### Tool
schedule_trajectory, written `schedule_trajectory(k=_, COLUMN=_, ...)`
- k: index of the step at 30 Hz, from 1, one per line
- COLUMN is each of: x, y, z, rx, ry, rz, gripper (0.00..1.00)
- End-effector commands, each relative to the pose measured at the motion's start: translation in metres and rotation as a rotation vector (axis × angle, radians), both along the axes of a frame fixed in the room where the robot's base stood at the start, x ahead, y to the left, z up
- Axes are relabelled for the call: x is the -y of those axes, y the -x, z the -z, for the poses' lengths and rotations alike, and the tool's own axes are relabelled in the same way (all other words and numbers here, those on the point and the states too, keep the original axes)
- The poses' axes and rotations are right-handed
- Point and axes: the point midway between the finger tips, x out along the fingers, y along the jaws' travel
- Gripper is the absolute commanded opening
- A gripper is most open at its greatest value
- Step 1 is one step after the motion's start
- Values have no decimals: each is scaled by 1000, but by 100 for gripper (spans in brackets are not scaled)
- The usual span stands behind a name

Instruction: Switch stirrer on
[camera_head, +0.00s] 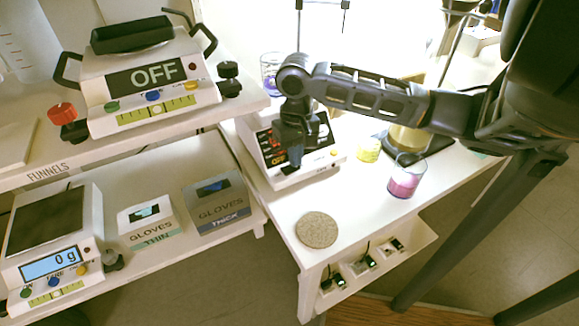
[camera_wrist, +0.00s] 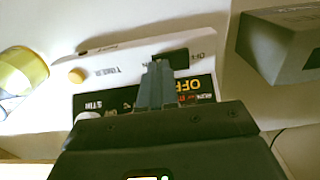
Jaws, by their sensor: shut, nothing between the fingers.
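The stirrer (camera_head: 263,148) is a white device with a black display on the white table, partly hidden behind my gripper. Its front panel (camera_wrist: 125,66) shows upside down in the wrist view, with a yellow button (camera_wrist: 76,75), "TIMER" and "STIR" labels and a dark switch (camera_wrist: 178,58) beside small lettering. Its display (camera_wrist: 197,87) shows "OFF" in orange. My gripper (camera_head: 295,157) is shut and empty, pointing down over the stirrer's front panel. In the wrist view its fingertips (camera_wrist: 157,66) overlap the panel just beside the dark switch. I cannot tell whether they touch it.
A pink-liquid beaker (camera_head: 404,182), a small yellow-liquid beaker (camera_head: 369,148) and a yellow-liquid vessel (camera_head: 408,138) stand right of the stirrer. A round cork mat (camera_head: 317,229) lies in front. A shelf at left holds a device reading "OFF" (camera_head: 152,76); glove boxes (camera_head: 217,203) sit below.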

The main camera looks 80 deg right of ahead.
Motion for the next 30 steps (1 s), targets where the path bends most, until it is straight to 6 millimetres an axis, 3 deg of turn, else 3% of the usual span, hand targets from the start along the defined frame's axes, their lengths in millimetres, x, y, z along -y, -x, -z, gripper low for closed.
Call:
schedule_trajectory(k=14, x=0, y=0, z=4, rx=1, ry=-1, rz=0, gripper=0)
schedule_trajectory(k=30, x=0, y=0, z=-34, rx=1, ry=-1, rz=0, gripper=0)
